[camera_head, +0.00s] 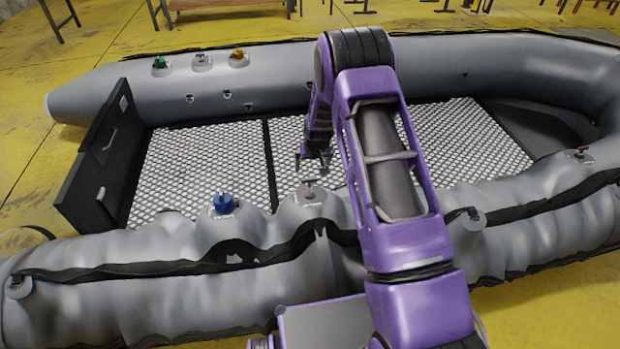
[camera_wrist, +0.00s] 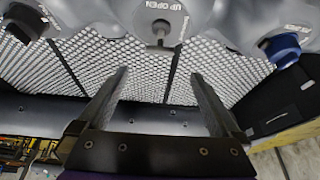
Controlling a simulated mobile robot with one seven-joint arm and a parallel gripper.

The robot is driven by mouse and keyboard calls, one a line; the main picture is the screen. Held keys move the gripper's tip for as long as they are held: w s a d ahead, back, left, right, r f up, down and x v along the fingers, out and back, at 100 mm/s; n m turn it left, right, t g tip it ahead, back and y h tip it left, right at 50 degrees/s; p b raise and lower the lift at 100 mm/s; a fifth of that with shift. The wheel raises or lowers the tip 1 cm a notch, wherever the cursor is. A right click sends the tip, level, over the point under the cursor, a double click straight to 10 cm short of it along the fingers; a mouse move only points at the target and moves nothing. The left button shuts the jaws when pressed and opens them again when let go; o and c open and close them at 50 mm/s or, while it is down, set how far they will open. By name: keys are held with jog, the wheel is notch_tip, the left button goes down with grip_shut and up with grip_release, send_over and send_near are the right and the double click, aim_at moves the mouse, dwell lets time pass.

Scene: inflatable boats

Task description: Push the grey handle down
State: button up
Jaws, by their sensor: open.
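A grey handle (camera_head: 311,187) stands on a round valve plate on the near tube of the inflatable boat. In the wrist view the grey handle (camera_wrist: 160,31) is at the top middle, beside a label with "UP" and "OPEN". My gripper (camera_head: 313,162) is over the boat's floor, just beyond the handle in the head view. In the wrist view my gripper (camera_wrist: 160,73) has its two fingers spread wide with nothing between them. The handle shows past the fingertips, roughly in line with the gap, and apart from them.
A blue handle (camera_head: 223,204) is to the left on the same tube. A green handle (camera_head: 160,63), another grey one (camera_head: 202,59) and an orange one (camera_head: 238,55) are on the far tube. A black board (camera_head: 100,165) closes the left end. The patterned floor (camera_head: 205,165) is clear.

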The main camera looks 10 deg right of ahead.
aim_at(309, 179)
jog(key=b+x, duration=0.1)
jog(key=x, duration=1)
jog(key=shift+w+b, duration=0.15)
jog(key=shift+b, duration=0.15)
grip_shut()
jog(key=shift+f, duration=0.1)
